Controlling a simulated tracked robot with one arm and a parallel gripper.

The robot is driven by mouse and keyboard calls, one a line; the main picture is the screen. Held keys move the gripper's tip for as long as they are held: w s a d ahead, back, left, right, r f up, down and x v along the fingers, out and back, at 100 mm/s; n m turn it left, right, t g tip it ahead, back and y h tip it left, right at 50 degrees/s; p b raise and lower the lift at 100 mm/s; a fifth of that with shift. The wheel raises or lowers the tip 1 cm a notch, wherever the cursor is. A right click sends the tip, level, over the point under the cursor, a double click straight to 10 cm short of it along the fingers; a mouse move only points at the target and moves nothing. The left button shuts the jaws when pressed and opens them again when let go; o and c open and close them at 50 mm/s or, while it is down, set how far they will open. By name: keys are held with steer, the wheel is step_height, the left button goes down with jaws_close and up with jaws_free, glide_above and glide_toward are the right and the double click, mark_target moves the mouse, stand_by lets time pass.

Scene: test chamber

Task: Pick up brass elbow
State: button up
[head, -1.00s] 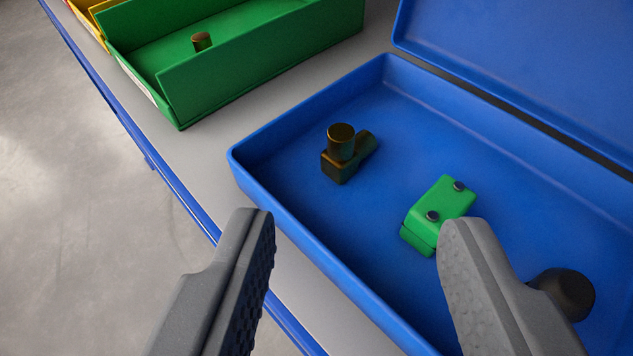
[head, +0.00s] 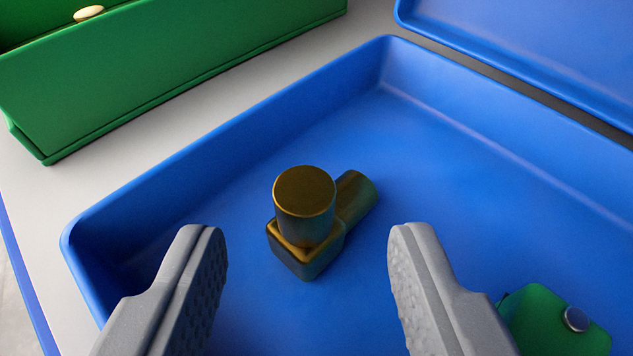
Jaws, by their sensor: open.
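The brass elbow (head: 305,218) lies on the floor of the blue case (head: 225,125), one cylindrical end pointing up and the other toward the upper right. My gripper (head: 300,240) is open and empty. Its two grey fingers show left and right of the elbow in the picture, with a gap on each side. The fingertips appear nearer the camera than the elbow; the exact height between them is hard to tell.
A green block with a dark round knob (head: 550,320) lies in the case at lower right, partly hidden by my right finger. The case's lid (head: 540,50) stands open at upper right. A green bin (head: 150,75) with a brass piece (head: 88,14) stands at upper left.

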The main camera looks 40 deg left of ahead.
mark_target(305, 217)
steer(key=shift+r+x, duration=0.15)
steer(key=shift+x, duration=1.1)
steer(key=shift+r+x, duration=0.1)
steer(key=shift+x, duration=1.15)
jaws_close()
